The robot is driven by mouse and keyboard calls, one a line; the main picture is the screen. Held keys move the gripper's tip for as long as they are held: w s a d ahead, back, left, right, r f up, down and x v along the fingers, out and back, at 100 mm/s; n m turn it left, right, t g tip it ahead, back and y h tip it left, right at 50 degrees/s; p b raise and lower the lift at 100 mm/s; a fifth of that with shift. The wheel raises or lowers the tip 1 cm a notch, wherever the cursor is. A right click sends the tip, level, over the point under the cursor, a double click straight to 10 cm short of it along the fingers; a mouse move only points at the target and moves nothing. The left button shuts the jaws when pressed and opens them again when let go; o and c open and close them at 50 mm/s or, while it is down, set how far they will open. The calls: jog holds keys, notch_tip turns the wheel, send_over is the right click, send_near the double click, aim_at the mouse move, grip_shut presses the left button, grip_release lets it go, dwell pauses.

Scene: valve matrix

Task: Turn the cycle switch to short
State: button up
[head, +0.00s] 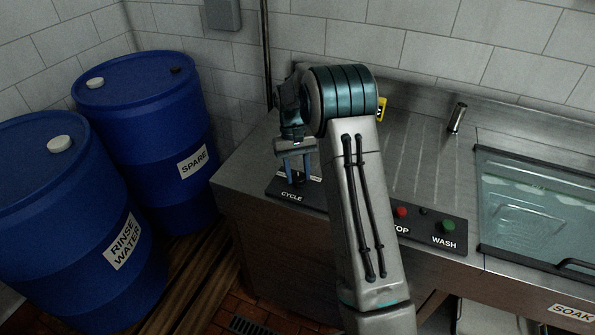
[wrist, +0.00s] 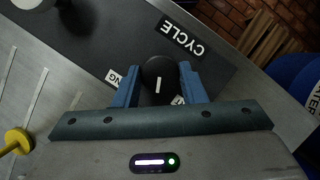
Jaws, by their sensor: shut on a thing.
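The cycle switch is a round black knob (wrist: 160,70) with a white pointer mark, on a dark panel labelled CYCLE (wrist: 182,40). In the wrist view my gripper (wrist: 158,84) has its two blue fingers on either side of the knob, shut on it. The white mark runs almost straight up and down in that view. A label ending in "NG" (wrist: 115,78) shows left of the knob. Another label (wrist: 178,100) at its lower right is mostly hidden by a finger. In the head view my gripper (head: 296,165) points down over the panel's left end.
A red button (head: 402,212) and a green WASH button (head: 447,227) are on the panel to the right, partly behind my arm. A glass-covered basin (head: 540,210) is further right. Blue barrels (head: 150,110) stand left of the steel counter (head: 240,170). A yellow knob (wrist: 18,141) shows in the wrist view.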

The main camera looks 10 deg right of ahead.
jog(key=shift+w+a+r+n+t+h, duration=0.15)
jog(key=shift+n+h, duration=0.2)
jog(key=shift+n, duration=0.55)
jog(key=shift+s+d+n+t+h, duration=0.15)
jog(key=shift+n+h, duration=0.2)
jog(key=shift+n, duration=0.55)
jog(key=shift+w+a, duration=0.1)
jog(key=o, duration=1)
jog(key=v, duration=1.3)
jog(key=shift+w+a+r+b, duration=0.2)
jog(key=shift+r+b, duration=0.1)
jog(key=shift+b, duration=0.15)
